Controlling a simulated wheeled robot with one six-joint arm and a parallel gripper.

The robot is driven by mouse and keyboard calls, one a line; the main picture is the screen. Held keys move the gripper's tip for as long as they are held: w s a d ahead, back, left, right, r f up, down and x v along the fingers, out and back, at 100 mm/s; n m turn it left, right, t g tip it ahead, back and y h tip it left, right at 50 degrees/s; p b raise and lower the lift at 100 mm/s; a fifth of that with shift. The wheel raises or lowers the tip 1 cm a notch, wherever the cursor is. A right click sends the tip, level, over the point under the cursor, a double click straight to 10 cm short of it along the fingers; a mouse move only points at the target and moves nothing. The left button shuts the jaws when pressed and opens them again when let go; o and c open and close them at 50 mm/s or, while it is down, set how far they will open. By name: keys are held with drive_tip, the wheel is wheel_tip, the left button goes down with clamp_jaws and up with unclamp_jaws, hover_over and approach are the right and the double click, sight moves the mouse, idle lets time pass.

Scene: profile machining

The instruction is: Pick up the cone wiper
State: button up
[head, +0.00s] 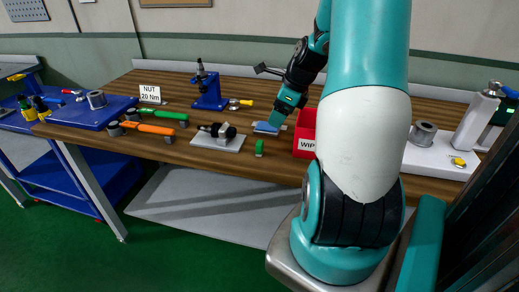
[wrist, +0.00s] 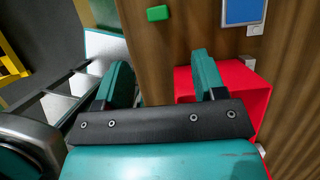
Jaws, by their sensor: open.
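A small green block (head: 259,148), which I take for the cone wiper, stands near the front edge of the wooden bench, left of the red bin. It also shows at the top of the wrist view (wrist: 157,13). My gripper (wrist: 160,72) is open, its two teal fingers apart with nothing between them. In the wrist view the green block is beyond the fingertips, apart from them. My right finger overlaps the red bin in that view. In the head view my fingers cannot be made out clearly.
The red bin (head: 304,144), labelled "WIP" with the rest hidden, stands to the right. A blue pad (wrist: 243,10) lies behind the green block. A grey plate with a black and metal part (head: 217,141) is to the left. My arm hides part of the bench.

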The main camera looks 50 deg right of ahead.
sight(260, 142)
drive_tip(key=x, duration=0.7)
drive_tip(key=shift+w+p+x, duration=0.2)
drive_tip(key=shift+p+x, duration=0.55)
drive_tip(key=shift+x, duration=2)
drive_tip(key=shift+a+r, duration=0.1)
drive_tip(key=shift+a, duration=0.1)
drive_tip(key=c, duration=1)
drive_tip(key=shift+r, duration=0.1)
wheel_tip(260, 142, up, 20)
drive_tip(key=shift+f, duration=0.1)
